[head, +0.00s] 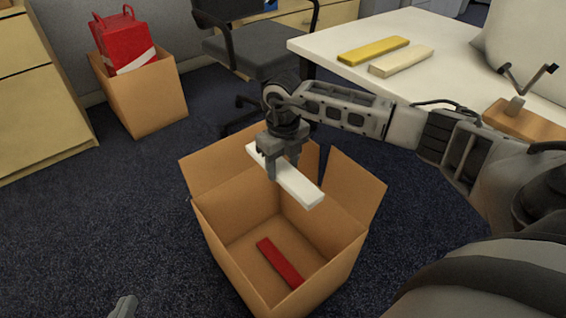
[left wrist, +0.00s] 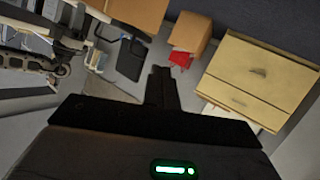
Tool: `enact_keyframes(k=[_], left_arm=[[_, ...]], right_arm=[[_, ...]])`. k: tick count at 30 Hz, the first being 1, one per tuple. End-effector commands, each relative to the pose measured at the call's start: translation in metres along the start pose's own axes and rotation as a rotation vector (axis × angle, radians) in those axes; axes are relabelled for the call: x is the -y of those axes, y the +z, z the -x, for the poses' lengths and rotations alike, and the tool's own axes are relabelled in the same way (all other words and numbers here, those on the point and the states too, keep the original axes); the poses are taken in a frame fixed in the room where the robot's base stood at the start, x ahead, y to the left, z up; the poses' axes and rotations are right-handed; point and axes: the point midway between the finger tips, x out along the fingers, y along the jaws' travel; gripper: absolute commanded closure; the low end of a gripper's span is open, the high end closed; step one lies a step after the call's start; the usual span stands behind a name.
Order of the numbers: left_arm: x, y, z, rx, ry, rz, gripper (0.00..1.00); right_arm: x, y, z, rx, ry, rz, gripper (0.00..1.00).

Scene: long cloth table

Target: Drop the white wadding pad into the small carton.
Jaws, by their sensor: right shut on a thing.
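The white wadding pad (head: 299,186) is a flat, long white bar. My right gripper (head: 279,168) is shut on it and holds it tilted in the air over the open brown carton (head: 232,222). The carton stands on the floor with its flaps up, and a red bar (head: 279,262) lies on its bottom. The pad hides part of the carton's far wall. Only the tip of my left gripper (head: 123,307) shows at the bottom edge of the head view. In the left wrist view its fingers (left wrist: 161,88) are together with nothing visible between them.
Another carton (head: 146,102) with a red bag (head: 124,45) stands at the back left by a wooden cabinet (head: 40,105). A white table (head: 340,76) carries a yellow bar (head: 373,50) and a cream bar (head: 401,61). An office chair (head: 262,55) stands behind.

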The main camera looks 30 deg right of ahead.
Motion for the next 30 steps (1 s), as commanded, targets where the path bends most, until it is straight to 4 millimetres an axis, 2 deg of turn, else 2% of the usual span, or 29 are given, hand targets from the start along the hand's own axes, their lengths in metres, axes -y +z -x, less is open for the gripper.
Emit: enact_keyframes(k=[4,5,6,7,15,19,23,30], left_arm=[[0.000,0.000,0.000,0.000,0.000,0.000,1.00],[0.000,0.000,0.000,0.000,0.000,0.000,1.00],[0.000,0.000,0.000,0.000,0.000,0.000,1.00],[0.000,-0.001,0.000,0.000,0.001,0.000,1.00],[0.000,-0.001,0.000,0.001,0.001,0.000,1.00],[-0.001,-0.003,0.001,0.005,0.000,-0.001,1.00],[0.000,-0.001,0.003,0.034,-0.005,-0.003,1.00],[0.009,0.010,0.000,0.116,-0.037,0.008,1.00]], right_arm=[[0.000,0.000,0.001,0.000,0.000,0.000,0.72],[0.000,0.000,0.001,0.000,0.000,0.000,0.42],[0.000,0.000,0.001,0.000,0.000,0.000,0.31],[0.000,0.000,0.001,0.000,0.000,0.000,0.25],[0.000,0.000,0.001,0.000,0.000,0.000,0.25],[0.000,0.001,0.011,0.001,-0.001,0.000,0.25],[0.001,0.001,0.034,0.003,-0.002,0.000,0.25],[0.000,0.001,0.094,0.005,-0.001,0.000,0.25]])
